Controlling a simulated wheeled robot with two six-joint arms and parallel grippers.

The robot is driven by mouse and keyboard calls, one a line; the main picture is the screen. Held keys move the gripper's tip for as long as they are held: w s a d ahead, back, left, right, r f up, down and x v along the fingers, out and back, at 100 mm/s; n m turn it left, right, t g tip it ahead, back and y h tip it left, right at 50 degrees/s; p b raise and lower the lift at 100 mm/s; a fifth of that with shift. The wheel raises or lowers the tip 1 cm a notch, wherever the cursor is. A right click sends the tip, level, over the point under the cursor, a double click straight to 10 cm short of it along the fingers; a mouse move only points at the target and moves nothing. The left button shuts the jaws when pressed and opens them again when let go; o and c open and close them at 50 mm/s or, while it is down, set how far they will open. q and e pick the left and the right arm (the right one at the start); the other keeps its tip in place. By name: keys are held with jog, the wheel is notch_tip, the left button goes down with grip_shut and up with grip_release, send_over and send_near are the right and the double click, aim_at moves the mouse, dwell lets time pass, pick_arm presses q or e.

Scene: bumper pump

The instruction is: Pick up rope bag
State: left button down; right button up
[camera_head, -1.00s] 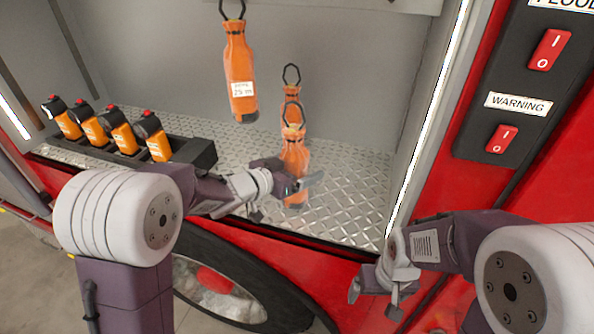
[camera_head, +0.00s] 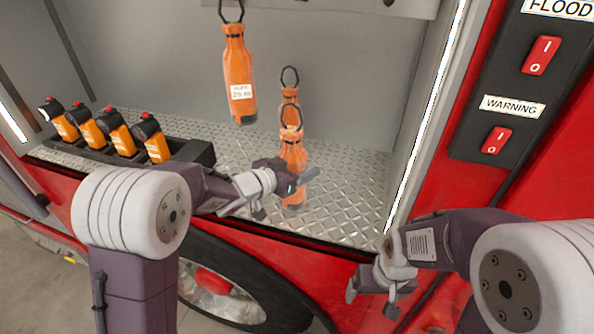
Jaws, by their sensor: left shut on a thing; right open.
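Three orange rope bags with black top loops show in the head view. One rope bag (camera_head: 238,78) with a white label hangs at the back wall. A second rope bag (camera_head: 289,98) is behind a third, nearer rope bag (camera_head: 292,153). The nearer bag is upright over the metal compartment floor. My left gripper (camera_head: 299,183) is shut on the nearer bag at its lower part, and its fingers hide some of it. Whether the bag touches the floor is hard to tell. My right gripper (camera_head: 373,300) is open and empty, outside the compartment at lower right.
Several orange lamps (camera_head: 116,131) stand in a black rack (camera_head: 190,155) at the left of the compartment floor. The tread-plate floor (camera_head: 345,195) is clear right of the bags. A black switch panel (camera_head: 515,95) is on the red frame at right. A wheel (camera_head: 235,275) is below.

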aim_at(302, 154)
pick_arm(q)
jog(key=r, duration=0.4)
jog(key=shift+s+d+r, duration=0.15)
jog(key=shift+s+r, duration=0.15)
jog(key=shift+r, duration=0.05)
jog(key=s+d+r, duration=0.4)
jog(key=s+r, duration=0.2)
jog(key=s, duration=0.4)
jog(key=shift+s+r+b, duration=0.15)
jog(key=shift+r+b, duration=0.1)
jog(key=shift+b, duration=0.05)
jog(key=shift+d, duration=0.1)
